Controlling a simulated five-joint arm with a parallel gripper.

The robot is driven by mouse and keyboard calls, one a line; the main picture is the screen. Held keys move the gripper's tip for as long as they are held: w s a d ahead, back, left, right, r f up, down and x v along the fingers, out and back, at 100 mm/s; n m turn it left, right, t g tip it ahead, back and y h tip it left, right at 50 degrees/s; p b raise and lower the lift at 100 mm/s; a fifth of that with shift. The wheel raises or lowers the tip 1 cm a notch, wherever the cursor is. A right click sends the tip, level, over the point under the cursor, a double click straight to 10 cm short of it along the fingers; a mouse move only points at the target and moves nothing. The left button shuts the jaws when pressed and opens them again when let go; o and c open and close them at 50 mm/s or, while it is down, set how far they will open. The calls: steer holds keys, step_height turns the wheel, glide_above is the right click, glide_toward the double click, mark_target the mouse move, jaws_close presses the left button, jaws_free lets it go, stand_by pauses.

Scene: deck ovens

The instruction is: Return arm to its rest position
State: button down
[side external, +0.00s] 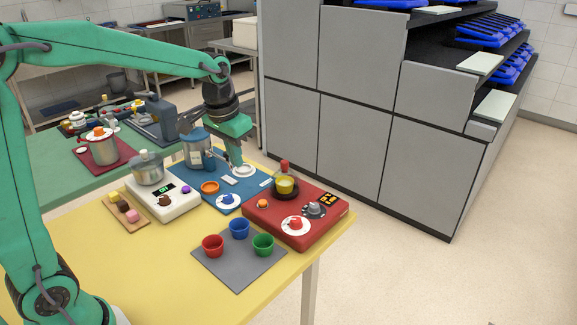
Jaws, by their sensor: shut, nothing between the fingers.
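My green arm reaches in from the left of the side external view and bends down over the table. My gripper (238,164) points down above the blue mat (205,200), just beside a small white round dish (244,170). It is shut and holds nothing. The fingertips are small in this view, so I cannot tell whether they touch anything below. The yellow table (150,270) lies under the arm.
A red hotplate unit (325,220) with a small flask (286,182) stands right of the mat. A white scale (165,206) with a pot (148,168) stands left. Red (213,246), blue (239,228) and green (263,245) cups sit in front. Grey cabinets (360,60) stand behind.

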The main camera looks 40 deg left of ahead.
steer(key=s+d+r+t, duration=0.2)
steer(key=s+t, duration=0.1)
steer(key=s, duration=1.6)
steer(key=shift+s+d+r+t, duration=0.15)
steer(key=shift+s+r+t, duration=0.05)
steer(key=shift+t, duration=0.1)
